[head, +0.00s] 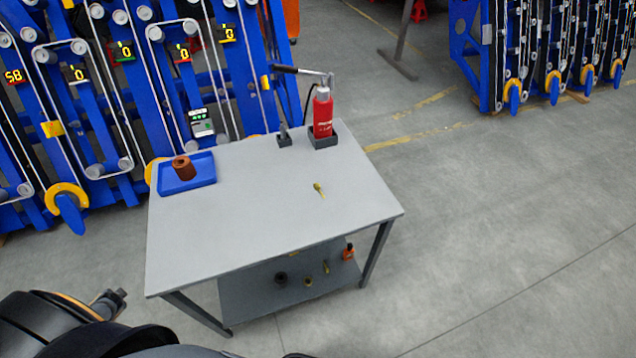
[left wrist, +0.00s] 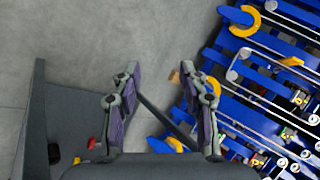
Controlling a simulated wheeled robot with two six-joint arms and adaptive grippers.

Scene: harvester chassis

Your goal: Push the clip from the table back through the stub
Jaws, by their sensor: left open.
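A small brass-coloured piece, which looks like the clip (head: 319,189), lies on the right part of the grey table top (head: 250,220). I cannot tell for sure which part is the stub; the blue machine (head: 110,90) behind the table has many rollers and short ends. My left gripper (head: 117,296) is at the lower left of the head view, beside the table's front left corner and away from the clip. In the left wrist view its two fingers (left wrist: 163,100) are spread with nothing between them. My right gripper is not in view.
A blue tray (head: 205,180) with a brown cylinder (head: 183,168) stands at the table's left. A red bottle jack (head: 323,115) and a small dark stand (head: 284,138) are at the back edge. The lower shelf (head: 240,300) holds several small parts.

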